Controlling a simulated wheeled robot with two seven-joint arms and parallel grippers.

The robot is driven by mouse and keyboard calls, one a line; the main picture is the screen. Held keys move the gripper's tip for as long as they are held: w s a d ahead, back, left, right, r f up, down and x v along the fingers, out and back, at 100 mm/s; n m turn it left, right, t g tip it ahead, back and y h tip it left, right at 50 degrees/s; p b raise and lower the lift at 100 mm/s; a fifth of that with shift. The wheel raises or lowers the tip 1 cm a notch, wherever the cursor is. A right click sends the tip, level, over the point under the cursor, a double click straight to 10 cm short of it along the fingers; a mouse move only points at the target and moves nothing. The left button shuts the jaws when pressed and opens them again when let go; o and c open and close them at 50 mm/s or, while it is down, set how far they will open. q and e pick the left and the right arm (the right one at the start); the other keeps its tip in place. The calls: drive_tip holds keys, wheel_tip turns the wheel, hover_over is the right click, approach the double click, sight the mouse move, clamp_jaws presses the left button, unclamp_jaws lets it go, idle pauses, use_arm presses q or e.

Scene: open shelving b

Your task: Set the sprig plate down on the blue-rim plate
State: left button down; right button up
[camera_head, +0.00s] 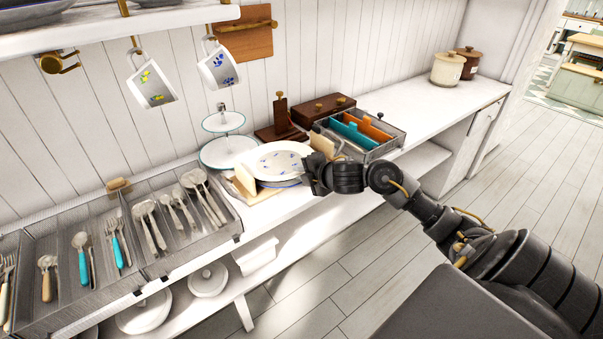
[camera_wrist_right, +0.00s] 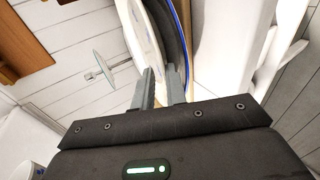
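The sprig plate (camera_head: 278,160), white with small blue sprigs, is above the blue-rim plate (camera_head: 279,184) on the counter and covers most of it. Only the lower plate's front edge shows. My right gripper (camera_head: 308,171) is at the sprig plate's right edge. In the right wrist view, its two fingers (camera_wrist_right: 160,88) stand close together with the sprig plate's rim (camera_wrist_right: 143,35) between them. The blue rim of the lower plate (camera_wrist_right: 185,30) shows just beside it. I cannot tell whether the two plates touch. My left gripper is not in view.
Wooden pieces (camera_head: 244,181) stand close beside the plates. A tiered stand (camera_head: 225,153) is behind left, a cutlery tray (camera_head: 130,240) at left, and a grey organiser (camera_head: 385,147) at right. Mugs (camera_head: 152,86) hang above.

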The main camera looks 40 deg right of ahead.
drive_tip(key=shift+r+p, duration=0.45)
drive_tip(key=o, duration=0.6)
drive_tip(key=shift+s+f, duration=0.1)
drive_tip(key=shift+s+a+p, duration=0.1)
drive_tip(key=shift+s+p, duration=0.2)
drive_tip(key=shift+s, duration=3.1)
